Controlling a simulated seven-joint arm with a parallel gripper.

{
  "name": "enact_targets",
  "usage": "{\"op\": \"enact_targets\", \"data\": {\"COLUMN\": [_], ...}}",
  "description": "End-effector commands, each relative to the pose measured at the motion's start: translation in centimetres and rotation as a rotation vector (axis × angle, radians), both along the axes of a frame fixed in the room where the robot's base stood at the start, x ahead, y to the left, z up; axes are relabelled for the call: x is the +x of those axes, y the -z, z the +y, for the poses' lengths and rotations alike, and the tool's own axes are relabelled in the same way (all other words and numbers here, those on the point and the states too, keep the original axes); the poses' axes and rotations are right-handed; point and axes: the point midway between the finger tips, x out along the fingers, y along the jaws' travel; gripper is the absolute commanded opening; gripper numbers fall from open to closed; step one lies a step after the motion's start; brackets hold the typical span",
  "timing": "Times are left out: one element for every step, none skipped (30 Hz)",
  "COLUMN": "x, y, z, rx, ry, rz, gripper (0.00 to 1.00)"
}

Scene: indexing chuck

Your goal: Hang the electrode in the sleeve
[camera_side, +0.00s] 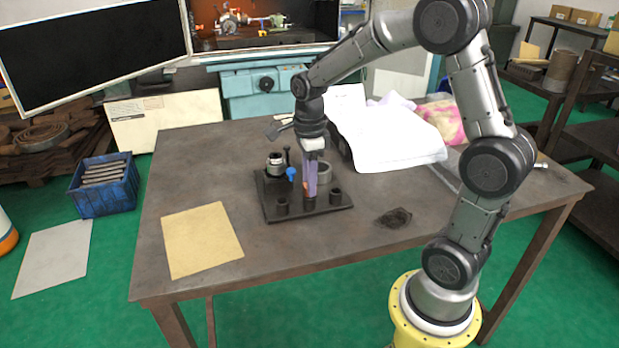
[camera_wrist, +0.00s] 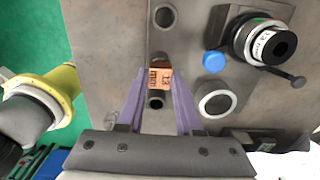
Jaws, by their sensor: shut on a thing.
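My gripper (camera_wrist: 160,88) has two purple fingers, shut on a copper electrode (camera_wrist: 160,76) with "13 mm" on its square end. In the side view my gripper (camera_side: 310,190) points down over the dark base plate (camera_side: 268,213), and only a little orange of the electrode shows between the fingers. A short dark round sleeve (camera_wrist: 155,101) shows right beside the electrode in the wrist view; in the side view a dark sleeve (camera_side: 309,203) is directly under the fingertips. Whether the electrode's hidden lower part is inside it, I cannot tell.
On the plate stand a black-and-silver chuck (camera_wrist: 262,42) with a white label, a blue knob (camera_wrist: 213,62), a pale ring (camera_wrist: 215,104), and another dark socket (camera_wrist: 164,17). A tan sheet (camera_side: 202,240) lies at the table's front left. White paper (camera_side: 385,140) lies behind.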

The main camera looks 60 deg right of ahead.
Motion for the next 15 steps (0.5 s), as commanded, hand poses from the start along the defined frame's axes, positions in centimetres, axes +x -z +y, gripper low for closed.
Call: {"op": "enact_targets", "data": {"x": [0.01,0.00,0.00,0.00,0.00,0.00,0.00,0.00,0.00,0.01,0.01,0.02,0.02,0.02,0.02], "y": [0.08,0.13,0.20,0.25,0.30,0.37,0.43,0.48,0.55,0.60,0.64,0.63,0.62,0.63,0.63], "z": [-0.01,0.00,0.00,0.00,0.00,0.00,0.00,0.00,0.00,-0.01,0.00,-0.01,-0.01,-0.01,-0.01], "rx": [0.000,0.000,0.000,0.000,0.000,0.000,0.000,0.000,0.000,0.000,-0.001,0.000,0.000,-0.001,-0.001], "ry": [0.000,0.000,0.000,0.000,0.000,0.000,0.000,0.000,0.000,0.000,0.000,0.000,0.000,0.000,0.000], "rz": [0.000,0.000,0.000,0.000,0.000,0.000,0.000,0.000,0.000,0.000,-0.001,-0.001,-0.001,-0.001,-0.001], "gripper": [0.00,0.00,0.00,0.00,0.00,0.00,0.00,0.00,0.00,0.00,0.00,0.40,0.45,0.51,0.58]}}
